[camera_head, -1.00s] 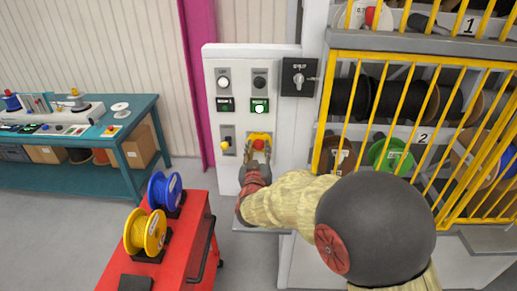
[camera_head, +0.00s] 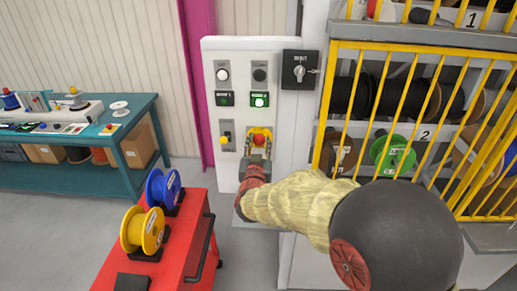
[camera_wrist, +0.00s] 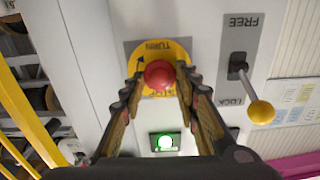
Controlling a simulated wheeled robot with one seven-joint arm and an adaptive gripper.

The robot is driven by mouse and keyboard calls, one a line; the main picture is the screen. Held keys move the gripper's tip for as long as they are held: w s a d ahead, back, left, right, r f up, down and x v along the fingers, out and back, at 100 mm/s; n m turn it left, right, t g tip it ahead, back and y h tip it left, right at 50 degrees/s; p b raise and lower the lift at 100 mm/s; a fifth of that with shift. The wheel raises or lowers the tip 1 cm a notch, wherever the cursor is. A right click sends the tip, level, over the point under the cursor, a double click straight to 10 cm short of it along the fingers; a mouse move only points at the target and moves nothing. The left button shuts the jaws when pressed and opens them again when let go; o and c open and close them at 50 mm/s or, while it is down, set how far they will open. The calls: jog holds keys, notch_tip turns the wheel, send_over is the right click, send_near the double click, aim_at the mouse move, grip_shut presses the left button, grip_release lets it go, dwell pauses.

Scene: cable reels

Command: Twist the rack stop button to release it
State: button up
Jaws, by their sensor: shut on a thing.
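The rack stop button (camera_head: 259,140) is a red knob on a yellow plate, low on the white control panel (camera_head: 213,160). In the wrist view the red button (camera_wrist: 159,74) sits between my finger ends, on the yellow plate (camera_wrist: 178,52) marked "TURN" with an arrow. My gripper (camera_head: 259,148) faces the panel from the front. In the wrist view my gripper (camera_wrist: 160,82) is shut on the button, one finger on each side. The fingers hide part of the plate.
A lever with a yellow ball (camera_wrist: 261,112), marked FREE and LOCK, stands beside the button. A green lamp (camera_head: 260,100) glows above. Yellow rack bars (camera_head: 325,120) are at right. A red cart (camera_head: 185,235) with reels stands at front left.

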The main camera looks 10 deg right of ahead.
jog(key=m+b, duration=0.3)
jog(key=shift+f, duration=0.1)
jog(key=shift+m+b, duration=0.8)
jog(key=shift+m, duration=0.1)
jog(key=shift+d, duration=0.1)
jog(key=shift+r, duration=0.2)
jog(key=o, duration=1.2)
jog(key=shift+f, duration=0.1)
jog(key=shift+c, duration=0.2)
jog(key=v, duration=1.2)
